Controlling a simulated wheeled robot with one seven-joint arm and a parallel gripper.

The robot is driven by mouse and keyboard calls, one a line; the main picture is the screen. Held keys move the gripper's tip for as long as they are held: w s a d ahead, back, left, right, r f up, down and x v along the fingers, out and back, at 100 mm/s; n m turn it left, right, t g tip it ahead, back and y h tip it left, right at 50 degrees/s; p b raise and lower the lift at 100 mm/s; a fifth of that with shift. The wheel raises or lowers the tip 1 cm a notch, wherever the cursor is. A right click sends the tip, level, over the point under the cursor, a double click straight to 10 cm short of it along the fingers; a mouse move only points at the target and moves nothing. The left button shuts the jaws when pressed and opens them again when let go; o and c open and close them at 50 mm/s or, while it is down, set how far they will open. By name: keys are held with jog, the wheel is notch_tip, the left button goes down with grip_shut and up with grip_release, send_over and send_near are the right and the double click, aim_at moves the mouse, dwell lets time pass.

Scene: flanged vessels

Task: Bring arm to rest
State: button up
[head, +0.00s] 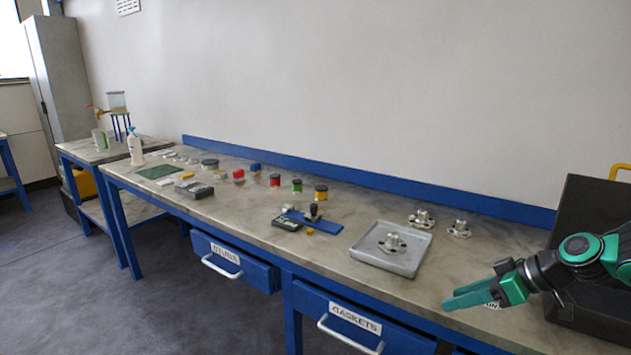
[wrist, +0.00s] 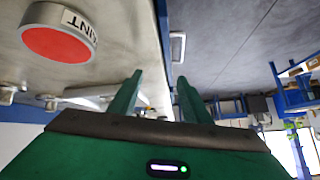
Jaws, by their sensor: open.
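My gripper (head: 478,296) is green and sits at the right end of the workbench, near its front edge, with its fingers pointing left. In the wrist view my gripper (wrist: 160,100) shows two green fingers standing apart with nothing held between them. My dark and green arm reaches in from the right edge of the head view. A round pale tin with a red top (wrist: 60,40) and a label ending in "INT" is close by in the wrist view. In the head view a part of a similar label shows behind my gripper.
A grey tray (head: 360,262) with a flanged vessel (head: 392,243) lies left of my gripper. Two more flanged pieces (head: 421,218) (head: 460,229) stand behind it. A black case (head: 585,235) stands at the right. Drawers (head: 350,325) sit below the bench's front edge.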

jog(key=s+d+r+m+g+h, duration=0.1)
jog(key=s+m, duration=0.3)
jog(key=s, duration=0.4)
jog(key=s+d+r+m+g+h, duration=0.2)
jog(key=s+d+m+h, duration=0.1)
jog(key=s, duration=0.6)
jog(key=s+d+r+m+g+h, duration=0.2)
jog(key=s+d+m+h, duration=0.1)
jog(key=s+m, duration=0.4)
jog(key=shift+s+d, duration=0.75)
jog(key=shift+s, duration=0.3)
